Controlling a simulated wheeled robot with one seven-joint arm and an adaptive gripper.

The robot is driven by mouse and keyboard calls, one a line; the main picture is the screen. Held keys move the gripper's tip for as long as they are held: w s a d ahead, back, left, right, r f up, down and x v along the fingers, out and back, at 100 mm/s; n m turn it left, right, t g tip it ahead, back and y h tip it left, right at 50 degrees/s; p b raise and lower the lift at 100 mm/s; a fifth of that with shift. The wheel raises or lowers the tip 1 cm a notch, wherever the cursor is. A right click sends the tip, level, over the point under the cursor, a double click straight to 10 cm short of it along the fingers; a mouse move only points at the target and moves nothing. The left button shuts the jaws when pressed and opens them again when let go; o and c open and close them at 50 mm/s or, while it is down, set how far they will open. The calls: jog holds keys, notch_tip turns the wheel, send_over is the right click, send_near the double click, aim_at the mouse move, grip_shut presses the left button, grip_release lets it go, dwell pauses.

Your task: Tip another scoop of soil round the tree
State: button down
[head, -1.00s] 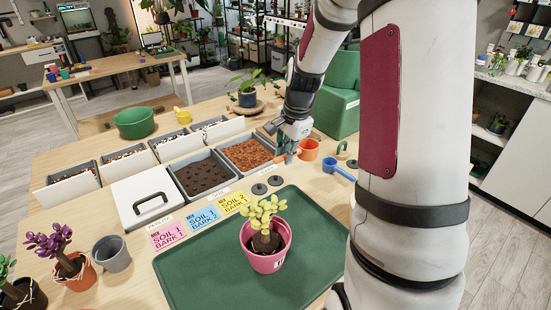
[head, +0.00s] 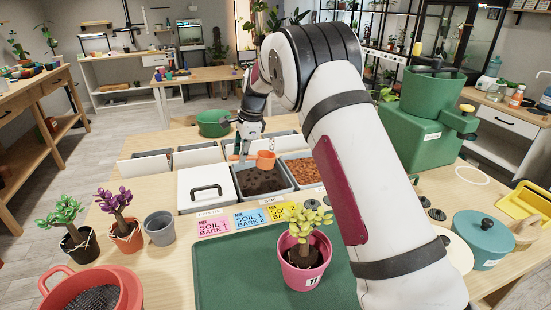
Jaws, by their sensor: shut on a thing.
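The small tree with yellow-green leaves stands upright in a pink pot (head: 303,268) on the green tray (head: 225,275). My gripper (head: 241,155) is shut on an orange scoop (head: 266,160), over the back of the soil bin (head: 275,197). Dark soil (head: 262,183) shows in the bin. Whether the scoop touches the soil or holds any, I cannot tell. My arm crosses the right of the view, just beside the tree.
A white lidded box (head: 203,190) is left of the soil bin, and a bark bin (head: 304,170) is right of it. Coloured cards (head: 248,219) lie before them. A grey pot (head: 159,228), two potted plants and a red sieve (head: 90,290) stand at left.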

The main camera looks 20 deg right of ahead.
aim_at(257, 161)
jog(key=shift+w+a+f, duration=0.15)
jog(key=shift+w+a, duration=0.05)
jog(key=shift+a, duration=0.85)
jog(key=d+y+b, duration=0.2)
jog(key=y, duration=0.1)
jog(key=shift+w+y, duration=0.15)
jog(key=shift+y, duration=0.15)
jog(key=y+b, duration=0.1)
jog(key=d+y, duration=0.1)
jog(key=d+y+b, duration=0.1)
jog(key=shift+w+r+m+g+y+b, duration=0.15)
jog(key=shift+r+m+g+y+b, duration=0.15)
jog(key=shift+m+y, duration=0.1)
jog(key=shift+y, duration=0.3)
jog(key=f+b, duration=0.1)
jog(key=f, duration=0.1)
jog(key=d+f+b, duration=0.1)
jog(key=f, duration=0.2)
jog(key=shift+d+f, duration=0.2)
jog(key=shift+f, duration=0.1)
jog(key=shift+h, duration=0.5)
jog(key=shift+s+a+r+n+h+p, duration=0.15)
jog(key=shift+a+r+h+p, duration=0.4)
jog(key=shift+a+h+p, duration=0.75)
jog(key=shift+s+a+r+n+h+p, duration=0.15)
jog(key=shift+a+r+h+p, duration=0.45)
jog(key=shift+a+h+p, duration=0.7)
jog(key=shift+s+a+r+n+h+p, duration=0.15)
jog(key=shift+a+r+h+p, duration=0.65)
jog(key=shift+h, duration=0.9)
